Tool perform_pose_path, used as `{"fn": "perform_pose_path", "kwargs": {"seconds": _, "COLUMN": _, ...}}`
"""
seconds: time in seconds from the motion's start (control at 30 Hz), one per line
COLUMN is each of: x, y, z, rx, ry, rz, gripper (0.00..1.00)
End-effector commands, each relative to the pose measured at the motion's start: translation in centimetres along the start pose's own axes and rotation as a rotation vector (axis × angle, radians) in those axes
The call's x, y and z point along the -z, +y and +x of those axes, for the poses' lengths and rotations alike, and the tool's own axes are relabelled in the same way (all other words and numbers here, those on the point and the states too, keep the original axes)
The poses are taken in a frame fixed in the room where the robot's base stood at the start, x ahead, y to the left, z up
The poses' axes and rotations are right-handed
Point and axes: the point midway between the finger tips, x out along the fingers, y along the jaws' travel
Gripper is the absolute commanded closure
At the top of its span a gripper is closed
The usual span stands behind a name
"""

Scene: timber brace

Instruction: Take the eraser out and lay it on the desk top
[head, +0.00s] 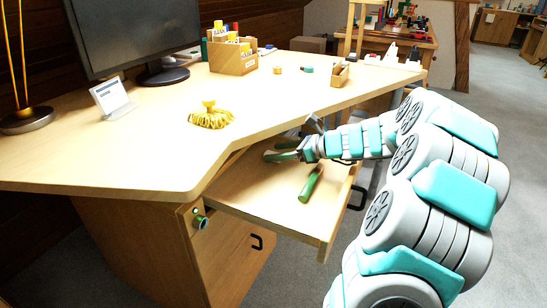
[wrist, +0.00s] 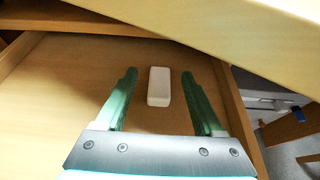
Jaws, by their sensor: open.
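A white eraser (wrist: 158,92) lies on the floor of the pulled-out drawer (head: 258,199). In the wrist view it is between the two green fingers of my gripper (wrist: 158,75), with a gap on each side. The fingers are open, and I cannot tell how high they are above the drawer floor. In the head view my gripper (head: 280,153) reaches into the back of the drawer near the desk edge, and the eraser cannot be made out. The desk top (head: 290,100) is above the drawer.
A green cylindrical thing (head: 311,185) lies nearer the drawer front. The desk edge overhangs the drawer's back. A yellow stringy thing (head: 210,117), a small white display (head: 112,98), a monitor and a box (head: 233,58) stand on the desk. The desk's middle and front left are clear.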

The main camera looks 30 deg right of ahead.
Motion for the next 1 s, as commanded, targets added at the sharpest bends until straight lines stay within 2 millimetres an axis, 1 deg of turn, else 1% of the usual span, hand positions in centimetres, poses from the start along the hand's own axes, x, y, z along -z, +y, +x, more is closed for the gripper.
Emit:
{"fn": "perform_pose_path", "kwargs": {"seconds": 0.03, "x": 0.1, "y": 0.0, "z": 0.8, "rx": -0.003, "ry": 0.000, "rz": 0.000, "gripper": 0.30}}
{"fn": "perform_pose_path", "kwargs": {"seconds": 0.13, "x": 0.1, "y": 0.0, "z": 1.6, "rx": -0.002, "ry": 0.001, "rz": 0.000, "gripper": 0.30}}
{"fn": "perform_pose_path", "kwargs": {"seconds": 0.4, "x": 0.1, "y": 0.0, "z": 1.8, "rx": 0.000, "ry": 0.001, "rz": 0.000, "gripper": 0.30}}
{"fn": "perform_pose_path", "kwargs": {"seconds": 0.47, "x": 0.1, "y": 0.0, "z": 1.8, "rx": 0.000, "ry": 0.001, "rz": 0.000, "gripper": 0.36}}
{"fn": "perform_pose_path", "kwargs": {"seconds": 1.0, "x": 0.1, "y": 0.0, "z": 1.8, "rx": 0.000, "ry": 0.001, "rz": 0.000, "gripper": 0.96}}
